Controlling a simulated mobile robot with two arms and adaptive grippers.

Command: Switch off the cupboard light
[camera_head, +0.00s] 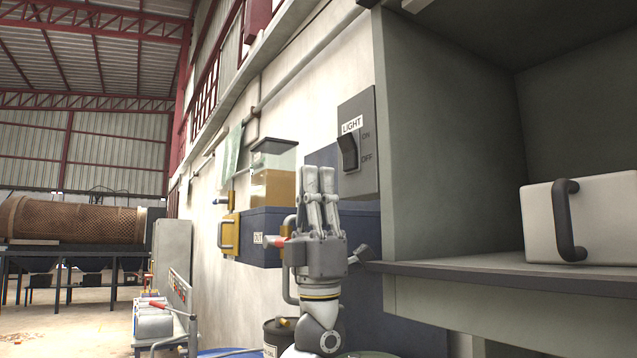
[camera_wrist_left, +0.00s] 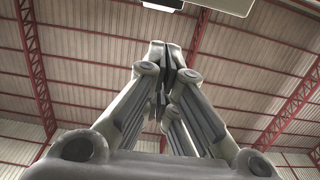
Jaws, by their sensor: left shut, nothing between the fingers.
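The light switch (camera_head: 348,152) is a black rocker on a grey panel (camera_head: 369,115) with a LIGHT label and ON and OFF marks. The panel is on the wall side beside the open cupboard (camera_head: 440,160). My left gripper (camera_head: 319,170) points up, shut and empty, just in front of the switch and to its lower left in the head view. I cannot tell whether it touches the switch. In the left wrist view its fingers (camera_wrist_left: 172,50) are closed together against the roof. The rocker's top edge appears to stand out; its exact setting is hard to tell. My right gripper is not seen.
A white drawer box with a dark handle (camera_head: 565,215) sits on the cupboard shelf (camera_head: 520,278) at right. A dark blue box (camera_head: 262,222) with a clear-topped hopper (camera_head: 273,175) is behind my left gripper. A rusty drum (camera_head: 70,220) stands far left. Open floor (camera_head: 100,318) lies lower left.

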